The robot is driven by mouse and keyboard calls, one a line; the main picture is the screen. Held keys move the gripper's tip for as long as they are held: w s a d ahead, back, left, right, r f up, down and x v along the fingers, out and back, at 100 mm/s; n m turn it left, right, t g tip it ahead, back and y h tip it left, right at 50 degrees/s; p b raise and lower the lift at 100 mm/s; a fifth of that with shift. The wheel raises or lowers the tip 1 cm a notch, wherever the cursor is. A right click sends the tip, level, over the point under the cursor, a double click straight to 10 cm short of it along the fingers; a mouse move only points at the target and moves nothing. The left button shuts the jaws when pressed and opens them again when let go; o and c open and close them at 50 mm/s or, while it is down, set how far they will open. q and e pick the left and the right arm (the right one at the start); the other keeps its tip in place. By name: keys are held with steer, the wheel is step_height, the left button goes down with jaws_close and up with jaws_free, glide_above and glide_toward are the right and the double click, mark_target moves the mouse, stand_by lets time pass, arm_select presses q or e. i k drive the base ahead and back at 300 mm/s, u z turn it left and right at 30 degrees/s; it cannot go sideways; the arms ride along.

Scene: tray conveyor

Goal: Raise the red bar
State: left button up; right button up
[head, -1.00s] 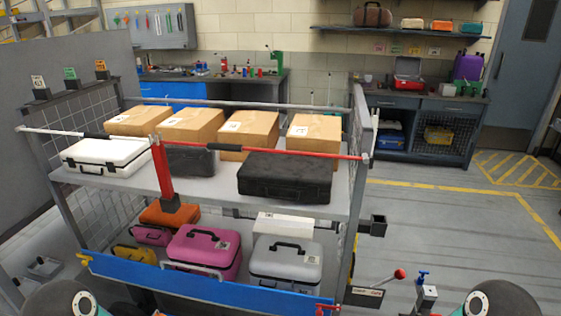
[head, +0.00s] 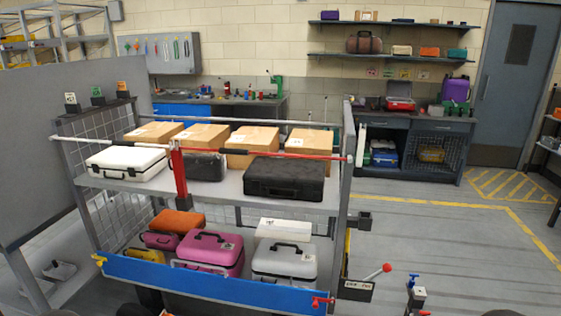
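The red bar (head: 310,156) runs level across the front of the cart's upper shelf, from a red upright post (head: 180,180) to the cart's right front post. It has a dark grip section near its left part. It passes in front of the cardboard boxes and just above a black case (head: 285,179). A similar white bar (head: 72,140) with a black grip continues to the left of the post. Neither gripper is in view; only small dark parts of my arms show at the bottom edge.
The shelf cart holds a white case (head: 127,162) and cardboard boxes above, and several coloured cases below, behind a blue front board (head: 215,285). A red-knobbed lever (head: 386,268) sticks out at the cart's right. The floor to the right is mostly clear.

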mark_target(222, 150)
steer(key=u, duration=0.15)
steer(key=i, duration=0.9)
steer(key=z, duration=0.05)
